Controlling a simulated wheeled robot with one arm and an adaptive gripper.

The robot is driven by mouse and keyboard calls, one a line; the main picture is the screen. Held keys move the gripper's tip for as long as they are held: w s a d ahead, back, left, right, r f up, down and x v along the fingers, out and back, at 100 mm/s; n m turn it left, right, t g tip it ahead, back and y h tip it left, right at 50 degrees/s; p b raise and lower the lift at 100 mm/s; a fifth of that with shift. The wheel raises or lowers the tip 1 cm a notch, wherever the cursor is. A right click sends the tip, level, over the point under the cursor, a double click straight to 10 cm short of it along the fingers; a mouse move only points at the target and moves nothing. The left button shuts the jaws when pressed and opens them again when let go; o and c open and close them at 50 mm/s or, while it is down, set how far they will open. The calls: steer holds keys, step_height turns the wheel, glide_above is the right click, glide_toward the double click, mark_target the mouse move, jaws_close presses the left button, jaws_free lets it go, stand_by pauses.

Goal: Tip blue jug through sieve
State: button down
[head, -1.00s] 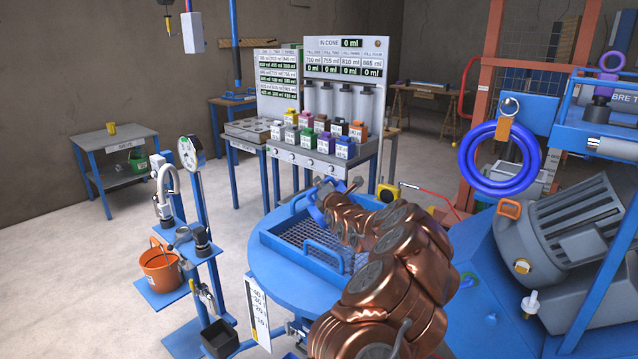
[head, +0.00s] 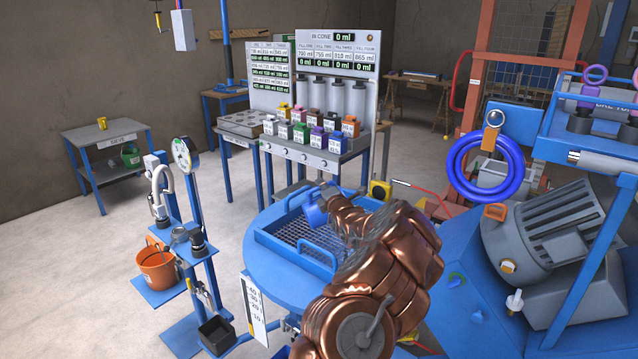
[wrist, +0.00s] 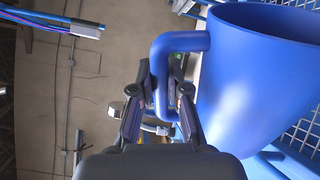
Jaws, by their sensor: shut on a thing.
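The blue jug (head: 314,211) is above the metal mesh sieve (head: 296,240), which sits in a blue frame with two handles on the round blue table (head: 258,268). In the wrist view the jug (wrist: 250,80) fills the right side, with the mesh (wrist: 306,132) beyond it. My gripper (wrist: 163,92) is shut on the jug's handle. In the head view my copper-coloured arm hides most of the gripper and part of the sieve.
A dispenser panel reading "IN CORE 0 ml" (head: 338,50) stands behind, with several coloured containers in front. An orange bucket (head: 156,265) and gauge stand (head: 182,158) are at left. A large grey motor (head: 550,237) and blue hose coil (head: 487,168) are at right.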

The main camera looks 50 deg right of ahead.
steer(key=shift+s+d+f+m+p, duration=0.2)
steer(key=shift+s+d+m+p, duration=0.15)
steer(key=shift+d+m, duration=0.2)
steer(key=shift+s+d+f+m+p, duration=0.15)
steer(key=shift+s+d+m+p, duration=0.1)
steer(key=shift+d+m, duration=0.2)
steer(key=shift+s+d+f+m+p, duration=0.15)
steer(key=shift+s+d+m+p, duration=0.15)
steer(key=shift+m, duration=0.2)
steer(key=shift+w+r, duration=0.1)
steer(key=shift+r, duration=1.9)
